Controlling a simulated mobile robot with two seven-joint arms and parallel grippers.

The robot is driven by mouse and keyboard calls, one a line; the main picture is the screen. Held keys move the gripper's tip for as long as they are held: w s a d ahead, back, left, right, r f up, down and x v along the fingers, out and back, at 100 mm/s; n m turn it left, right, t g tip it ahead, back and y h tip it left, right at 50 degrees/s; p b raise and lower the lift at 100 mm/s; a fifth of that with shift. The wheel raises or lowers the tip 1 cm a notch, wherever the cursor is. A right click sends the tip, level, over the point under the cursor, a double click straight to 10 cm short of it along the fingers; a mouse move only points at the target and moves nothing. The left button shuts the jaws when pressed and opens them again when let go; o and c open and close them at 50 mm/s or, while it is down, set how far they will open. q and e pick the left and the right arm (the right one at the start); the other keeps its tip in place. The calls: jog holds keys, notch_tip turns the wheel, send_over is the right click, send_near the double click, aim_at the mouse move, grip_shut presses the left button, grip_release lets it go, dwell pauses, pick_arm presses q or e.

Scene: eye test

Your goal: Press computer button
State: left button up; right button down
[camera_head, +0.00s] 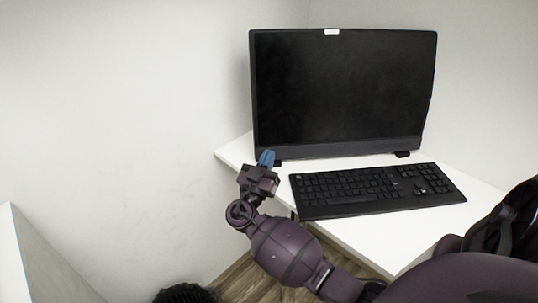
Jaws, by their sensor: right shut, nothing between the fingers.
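The computer (340,90) is a black monitor with a dark screen, standing upright at the back of the white desk. A small white piece (332,31) sits at the middle of its top edge. I cannot make out a button on it. My right gripper (266,158) has blue fingertips, pressed together with nothing between them. In the picture it overlaps the lower left corner of the monitor; I cannot tell whether it touches. My left gripper is not in view.
A black keyboard (375,190) lies on the desk (400,240) in front of the monitor. White walls (130,120) stand behind and to the left. A pale panel (40,265) is at the lower left. Wooden floor (240,283) shows below.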

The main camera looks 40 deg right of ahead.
jog(key=shift+w+d+f+b, duration=0.15)
jog(key=shift+d+f+b, duration=0.2)
jog(key=shift+f, duration=0.2)
dwell(0.6)
jog(key=shift+f, duration=0.1)
dwell(0.3)
jog(key=shift+s+f, duration=0.15)
jog(key=shift+s, duration=0.05)
jog(key=shift+s+a+f, duration=0.25)
jog(key=shift+s+a, duration=0.1)
jog(key=shift+s, duration=0.15)
jog(key=shift+s+a, duration=0.1)
jog(key=shift+s+a+r, duration=0.25)
jog(key=shift+s+a, duration=0.35)
jog(key=shift+s, duration=0.3)
jog(key=shift+s+a+r, duration=0.7)
jog(key=shift+s+a, duration=0.1)
jog(key=shift+s, duration=0.1)
jog(key=shift+r, duration=0.1)
